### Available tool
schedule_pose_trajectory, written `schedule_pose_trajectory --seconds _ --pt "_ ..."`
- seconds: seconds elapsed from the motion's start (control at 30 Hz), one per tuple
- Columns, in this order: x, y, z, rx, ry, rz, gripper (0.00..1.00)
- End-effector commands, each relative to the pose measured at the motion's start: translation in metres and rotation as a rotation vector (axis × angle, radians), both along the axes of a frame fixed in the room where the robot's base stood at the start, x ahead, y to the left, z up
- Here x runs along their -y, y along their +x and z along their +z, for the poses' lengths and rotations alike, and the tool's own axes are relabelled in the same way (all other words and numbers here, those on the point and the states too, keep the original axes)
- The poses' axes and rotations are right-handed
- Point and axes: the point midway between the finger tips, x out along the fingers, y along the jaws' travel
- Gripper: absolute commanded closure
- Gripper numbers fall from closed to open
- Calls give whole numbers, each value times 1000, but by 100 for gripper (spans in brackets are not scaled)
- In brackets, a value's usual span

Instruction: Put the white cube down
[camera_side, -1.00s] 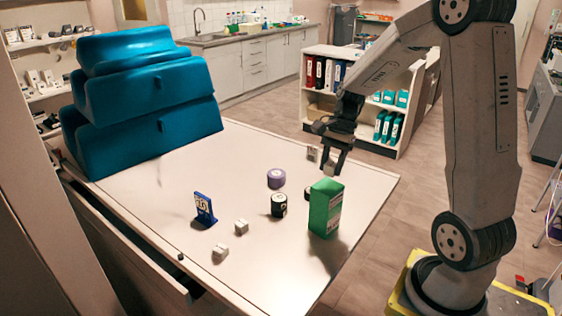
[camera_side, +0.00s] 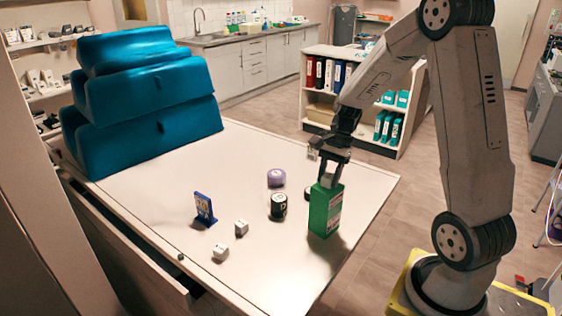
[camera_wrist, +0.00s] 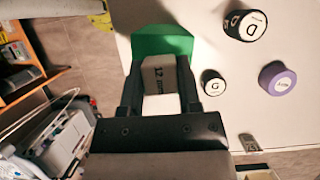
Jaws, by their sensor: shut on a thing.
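My gripper (camera_side: 329,172) is shut on a white cube (camera_wrist: 160,74), which shows dark markings on one face in the wrist view. In the side view the cube (camera_side: 327,181) is partly hidden by the fingers and sits low, right at the top of a green box (camera_side: 325,211). The green box stands upright on the table; in the wrist view its green top (camera_wrist: 163,41) lies just behind the cube. I cannot tell whether the cube touches the box.
A black labelled cylinder (camera_side: 278,205) and a purple roll (camera_side: 276,178) stand left of the green box. Two pale cubes, one nearer (camera_side: 220,253) and one farther (camera_side: 241,228), lie by a blue sign (camera_side: 204,209). Blue stacked blocks (camera_side: 145,100) fill the back left. The table's front (camera_side: 270,285) is clear.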

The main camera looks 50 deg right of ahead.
Motion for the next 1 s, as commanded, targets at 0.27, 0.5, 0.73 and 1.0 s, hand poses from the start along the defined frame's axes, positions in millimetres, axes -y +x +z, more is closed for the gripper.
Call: schedule_pose_trajectory --seconds 0.27,0.5,0.73,1.0 --pt "0 0 -2 0 0 0 22" --pt "0 0 -2 0 0 0 22" --pt "2 0 6 1 0 0 22" --pt "15 0 35 2 -2 -2 22"
